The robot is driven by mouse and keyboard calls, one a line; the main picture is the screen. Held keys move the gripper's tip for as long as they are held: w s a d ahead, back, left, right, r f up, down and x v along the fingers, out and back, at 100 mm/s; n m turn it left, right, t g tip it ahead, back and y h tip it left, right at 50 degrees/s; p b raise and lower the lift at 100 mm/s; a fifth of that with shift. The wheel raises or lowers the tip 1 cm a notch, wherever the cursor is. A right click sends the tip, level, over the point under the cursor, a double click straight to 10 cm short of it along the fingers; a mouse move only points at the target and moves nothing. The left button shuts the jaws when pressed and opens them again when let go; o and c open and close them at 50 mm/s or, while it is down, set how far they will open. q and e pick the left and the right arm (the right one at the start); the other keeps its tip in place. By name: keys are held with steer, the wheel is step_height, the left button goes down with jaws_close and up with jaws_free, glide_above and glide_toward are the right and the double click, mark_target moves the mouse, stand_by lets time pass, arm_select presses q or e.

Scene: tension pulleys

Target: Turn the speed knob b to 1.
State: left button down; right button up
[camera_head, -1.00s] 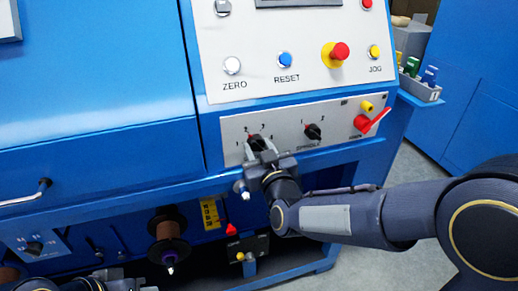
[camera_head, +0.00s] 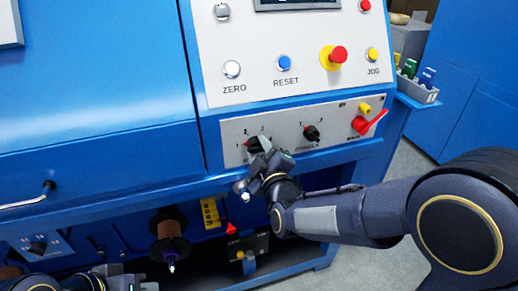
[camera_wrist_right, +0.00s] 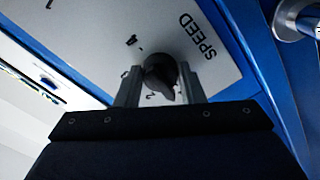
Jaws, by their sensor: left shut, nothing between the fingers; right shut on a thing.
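The black speed knob (camera_head: 254,144) sits on the grey lower panel, with numerals around it. In the right wrist view the same knob (camera_wrist_right: 160,72) shows dark and round between the two fingers, with the word SPEED printed beside it. My right gripper (camera_head: 262,150) is shut on this knob, one finger on each side, and looks twisted in the head view; the fingers also show in the right wrist view (camera_wrist_right: 161,88). The hand partly hides the dial. I cannot read the knob's exact setting. My left gripper (camera_head: 128,281) is low at the bottom left, shut and empty.
A second black knob (camera_head: 312,133) and a red lever (camera_head: 370,122) sit to the right on the same panel. Above are a blue reset button (camera_head: 283,63) and a red stop button (camera_head: 337,54). A blue rail (camera_head: 330,158) runs just below the panel.

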steer(key=shift+n, duration=0.6)
steer(key=o, duration=1)
steer(key=v, duration=0.7)
steer(key=shift+s, duration=0.4)
steer(key=shift+d, duration=0.1)
